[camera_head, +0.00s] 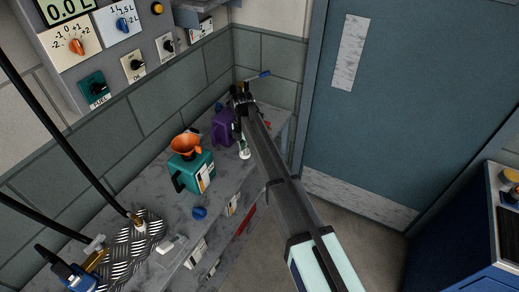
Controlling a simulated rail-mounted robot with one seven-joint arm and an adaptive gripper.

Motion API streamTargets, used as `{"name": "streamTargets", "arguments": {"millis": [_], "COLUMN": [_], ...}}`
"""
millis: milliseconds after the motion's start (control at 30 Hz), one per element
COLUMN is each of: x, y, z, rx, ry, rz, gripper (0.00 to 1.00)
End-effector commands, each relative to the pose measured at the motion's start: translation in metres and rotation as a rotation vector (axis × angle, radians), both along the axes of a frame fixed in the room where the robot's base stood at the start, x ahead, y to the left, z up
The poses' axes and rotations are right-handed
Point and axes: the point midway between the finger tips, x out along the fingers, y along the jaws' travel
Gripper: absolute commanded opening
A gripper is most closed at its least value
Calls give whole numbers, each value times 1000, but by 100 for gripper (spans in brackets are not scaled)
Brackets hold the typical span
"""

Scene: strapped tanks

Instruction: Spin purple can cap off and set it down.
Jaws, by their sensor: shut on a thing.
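The purple can (222,128) stands upright near the far end of the grey bench, against the wall corner. My gripper (241,102) is at the upper right of this can, at the end of the dark arm that reaches in from the lower right. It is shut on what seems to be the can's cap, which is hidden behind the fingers. I cannot tell whether the cap still touches the neck. The can's right side is partly covered by my arm.
A teal can (195,173) with an orange funnel (186,146) stands nearer on the bench (170,212). A blue round piece (199,213) lies by the front edge. A small white-green item (244,151) is beside my arm. A control panel hangs above; a door (400,100) is right.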

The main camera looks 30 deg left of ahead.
Motion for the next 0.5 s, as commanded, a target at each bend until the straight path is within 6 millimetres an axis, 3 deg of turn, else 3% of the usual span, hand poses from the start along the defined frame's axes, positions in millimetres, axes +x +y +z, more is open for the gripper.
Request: {"name": "streamTargets", "arguments": {"millis": [200,500], "x": [-3,-3], "y": [15,15], "z": [-3,-14], "rx": [0,0], "ry": [0,0], "rz": [147,163], "gripper": [0,0]}}
